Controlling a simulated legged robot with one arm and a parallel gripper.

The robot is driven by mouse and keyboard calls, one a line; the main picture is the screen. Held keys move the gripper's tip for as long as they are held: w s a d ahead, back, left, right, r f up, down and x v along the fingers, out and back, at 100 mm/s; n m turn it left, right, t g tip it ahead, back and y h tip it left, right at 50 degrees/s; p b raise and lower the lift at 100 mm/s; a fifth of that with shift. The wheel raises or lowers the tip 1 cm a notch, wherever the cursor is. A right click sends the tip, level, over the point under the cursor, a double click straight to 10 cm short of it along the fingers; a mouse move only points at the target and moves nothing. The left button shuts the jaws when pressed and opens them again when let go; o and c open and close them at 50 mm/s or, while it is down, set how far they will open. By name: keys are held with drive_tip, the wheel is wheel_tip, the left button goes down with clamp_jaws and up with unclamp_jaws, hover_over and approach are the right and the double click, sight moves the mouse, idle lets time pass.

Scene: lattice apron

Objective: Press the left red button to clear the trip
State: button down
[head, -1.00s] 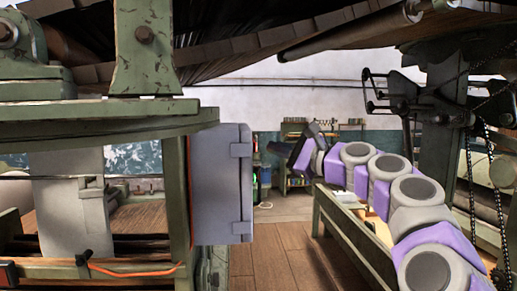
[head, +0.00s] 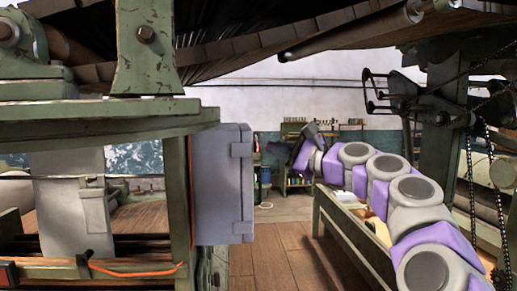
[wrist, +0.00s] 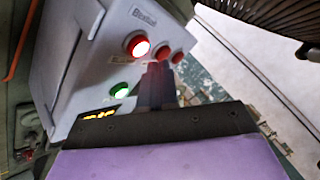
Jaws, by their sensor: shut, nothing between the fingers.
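The left red button (wrist: 137,46) is brightly lit on the face of a grey control box (wrist: 95,55) in the wrist view. Two dimmer red buttons (wrist: 177,57) sit to its right. A green lit button (wrist: 121,90) and an amber display (wrist: 98,115) are below. My gripper (wrist: 158,66) is shut and empty. Its dark fingertips overlap the lower part of the middle red button in the picture, right of the lit one; contact cannot be told. In the head view the box (head: 222,185) shows a hinged side, no buttons; my gripper (head: 308,132) is right of it.
A green machine frame (head: 100,115) stands left of the box, with an orange cable (head: 135,273) along its lower rail. Slats and a roller (head: 350,35) hang overhead. A green bench rail (head: 350,235) and chains (head: 472,190) are right. The wooden floor (head: 275,245) between is clear.

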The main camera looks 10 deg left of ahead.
drive_tip(key=shift+a, duration=0.1)
drive_tip(key=shift+s+a, duration=0.2)
drive_tip(key=shift+a, duration=0.6)
drive_tip(key=shift+s+a+p, duration=0.1)
drive_tip(key=shift+a+p, duration=0.15)
drive_tip(key=shift+p, duration=0.1)
drive_tip(key=shift+d, duration=0.15)
idle(0.5)
drive_tip(key=shift+w+d+p, duration=0.25)
drive_tip(key=shift+d+p, duration=0.2)
drive_tip(key=shift+d, duration=0.25)
drive_tip(key=shift+d, duration=0.1)
drive_tip(key=d+p, duration=0.1)
drive_tip(key=d, duration=0.1)
drive_tip(key=w+d+p, duration=0.1)
drive_tip(key=d, duration=0.1)
drive_tip(key=shift+w+d, duration=0.15)
drive_tip(key=shift+d, duration=0.2)
idle(0.4)
